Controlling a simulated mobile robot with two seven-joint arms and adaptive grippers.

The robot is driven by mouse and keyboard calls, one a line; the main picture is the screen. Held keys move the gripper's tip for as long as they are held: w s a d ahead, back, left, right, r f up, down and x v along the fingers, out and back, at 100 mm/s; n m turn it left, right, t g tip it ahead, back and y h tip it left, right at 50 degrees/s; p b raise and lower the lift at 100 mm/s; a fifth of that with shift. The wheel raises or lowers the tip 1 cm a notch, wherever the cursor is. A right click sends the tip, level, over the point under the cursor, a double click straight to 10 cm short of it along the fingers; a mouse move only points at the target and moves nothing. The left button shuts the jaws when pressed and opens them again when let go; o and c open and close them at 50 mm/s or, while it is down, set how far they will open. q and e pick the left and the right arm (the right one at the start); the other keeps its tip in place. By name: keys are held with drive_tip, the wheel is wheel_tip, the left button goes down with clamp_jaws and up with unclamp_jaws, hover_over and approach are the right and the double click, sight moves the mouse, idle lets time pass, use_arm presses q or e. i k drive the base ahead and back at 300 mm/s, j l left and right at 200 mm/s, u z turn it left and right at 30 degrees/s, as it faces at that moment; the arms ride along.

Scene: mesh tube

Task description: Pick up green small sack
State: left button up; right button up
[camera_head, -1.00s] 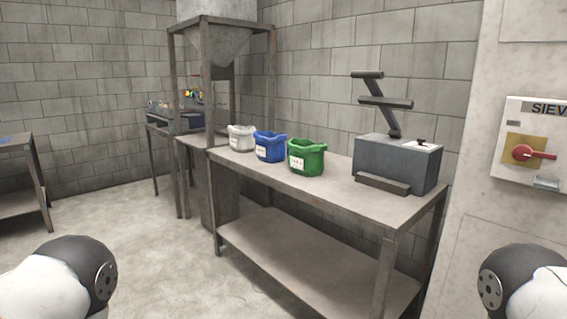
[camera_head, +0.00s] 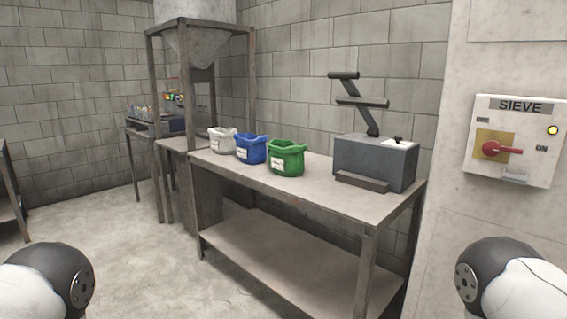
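The green small sack (camera_head: 286,158) stands upright and open-topped on the metal table (camera_head: 318,188), with a white label on its front. It is the rightmost of three sacks in a row. My arms show only as dark joints with white links at the lower left and lower right corners. Both grippers are out of the picture. Nothing touches the green sack.
A blue sack (camera_head: 251,150) and a white sack (camera_head: 222,141) stand left of the green one. A grey machine (camera_head: 374,162) stands on the table to the right. A SIEVE switch panel (camera_head: 514,140) is on the right wall.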

sight(286, 158)
drive_tip(key=i+j+u, duration=0.2)
drive_tip(key=i+u, duration=0.6)
drive_tip(key=i+j, duration=0.1)
drive_tip(key=i, duration=2.35)
drive_tip(key=i+z, duration=0.45)
drive_tip(key=i+j+z, duration=0.25)
drive_tip(key=z, duration=0.15)
drive_tip(key=i+j+z, duration=0.3)
drive_tip(key=z, duration=0.15)
drive_tip(key=i+j+z, duration=0.3)
drive_tip(key=z, duration=0.15)
drive_tip(key=j, duration=0.1)
